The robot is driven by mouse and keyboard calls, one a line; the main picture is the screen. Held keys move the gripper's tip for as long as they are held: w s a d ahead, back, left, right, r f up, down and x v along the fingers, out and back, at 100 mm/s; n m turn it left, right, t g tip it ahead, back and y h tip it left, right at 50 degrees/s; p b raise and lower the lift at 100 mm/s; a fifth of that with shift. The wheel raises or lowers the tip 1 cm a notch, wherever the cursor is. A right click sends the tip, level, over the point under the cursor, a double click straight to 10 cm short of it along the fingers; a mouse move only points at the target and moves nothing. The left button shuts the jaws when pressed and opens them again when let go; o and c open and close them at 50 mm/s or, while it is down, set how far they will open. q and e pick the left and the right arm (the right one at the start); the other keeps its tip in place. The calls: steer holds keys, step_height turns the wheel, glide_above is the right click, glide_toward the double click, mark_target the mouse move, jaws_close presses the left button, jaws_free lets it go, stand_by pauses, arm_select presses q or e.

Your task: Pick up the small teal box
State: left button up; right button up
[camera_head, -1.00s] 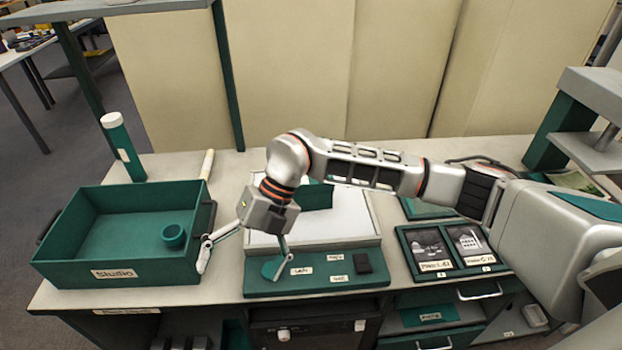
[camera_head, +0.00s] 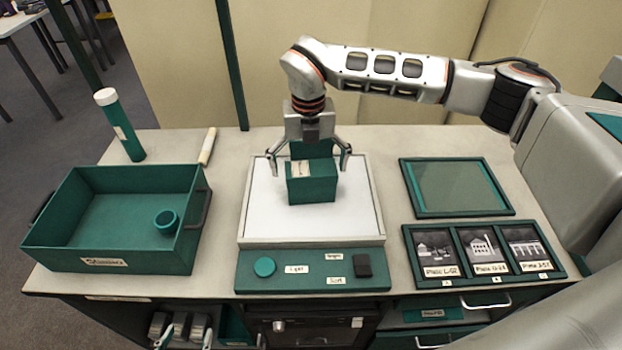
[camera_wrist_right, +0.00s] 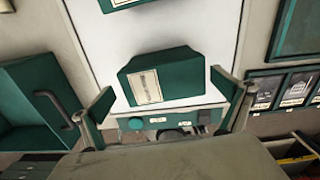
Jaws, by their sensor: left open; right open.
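A teal box (camera_head: 312,188) with a pale label sits on the white light panel (camera_head: 270,215). A second teal box (camera_head: 311,149) stands behind it, partly hidden. My right gripper (camera_head: 310,172) is open above the panel, with one finger on each side of the front box. In the right wrist view the front box (camera_wrist_right: 170,77) lies between the spread fingers (camera_wrist_right: 163,90), with gaps on both sides, and the rear box (camera_wrist_right: 125,3) is cut by the top edge. My left gripper (camera_head: 186,337) is open and empty at the bottom left, below the bench edge.
A teal tray (camera_head: 75,250) holding a small round cup (camera_head: 165,221) stands at the left. A white-capped tube (camera_head: 120,125) stands behind it. Framed plates (camera_head: 484,251) and a teal framed panel (camera_head: 455,187) lie at the right. A control strip (camera_head: 225,272) edges the light panel.

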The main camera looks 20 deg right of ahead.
steer(key=f, duration=0.5)
steer(key=shift+s+d+f+p, duration=0.1)
steer(key=shift+d+f+p, duration=0.1)
steer(key=shift+f+p, duration=0.1)
steer(key=c, duration=1.4)
